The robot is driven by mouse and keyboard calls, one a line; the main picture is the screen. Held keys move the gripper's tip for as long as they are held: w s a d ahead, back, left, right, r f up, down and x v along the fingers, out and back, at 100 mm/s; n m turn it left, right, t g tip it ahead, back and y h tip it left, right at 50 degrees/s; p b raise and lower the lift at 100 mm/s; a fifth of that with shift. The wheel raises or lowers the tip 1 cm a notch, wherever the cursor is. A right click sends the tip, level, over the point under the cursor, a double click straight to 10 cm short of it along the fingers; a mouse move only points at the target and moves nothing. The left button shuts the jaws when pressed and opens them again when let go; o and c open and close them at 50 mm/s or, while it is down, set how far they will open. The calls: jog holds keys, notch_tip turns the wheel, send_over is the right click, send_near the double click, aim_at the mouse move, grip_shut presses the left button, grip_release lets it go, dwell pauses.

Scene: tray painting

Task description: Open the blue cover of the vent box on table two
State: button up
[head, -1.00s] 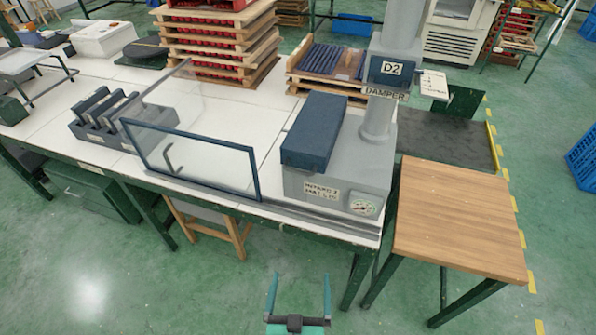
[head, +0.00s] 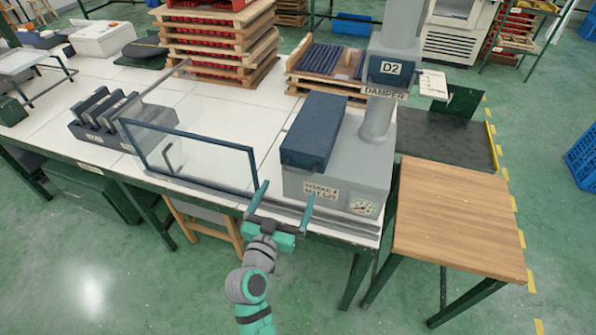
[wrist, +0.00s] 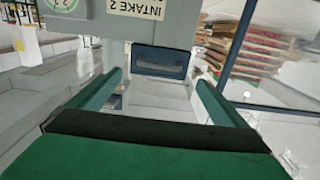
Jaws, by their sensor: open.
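The vent box (head: 345,165) is a grey box at the front right of the white table, with an "INTAKE 2" label and a round gauge on its front. Its dark blue cover (head: 316,130) lies flat over the left part of the top and looks closed. A blue part with a slot-like grip, seemingly the cover's front (wrist: 161,62), shows ahead of the fingers in the wrist view. My gripper (head: 284,200) is open and empty, in front of the box's lower left. Its two green fingers (wrist: 160,90) are spread apart in the wrist view and touch nothing visible.
A blue-framed clear panel (head: 195,155) stands left of the box along the table's front edge. A wooden-topped table (head: 455,215) stands at the right. Stacked pallets (head: 215,45) are at the back.

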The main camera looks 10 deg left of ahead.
aim_at(298, 172)
jog(key=w, duration=0.3)
jog(key=w+d, duration=0.1)
jog(key=w, duration=0.5)
jog(key=shift+w+d, duration=0.15)
jog(key=shift+w, duration=0.05)
jog(key=shift+c, duration=0.6)
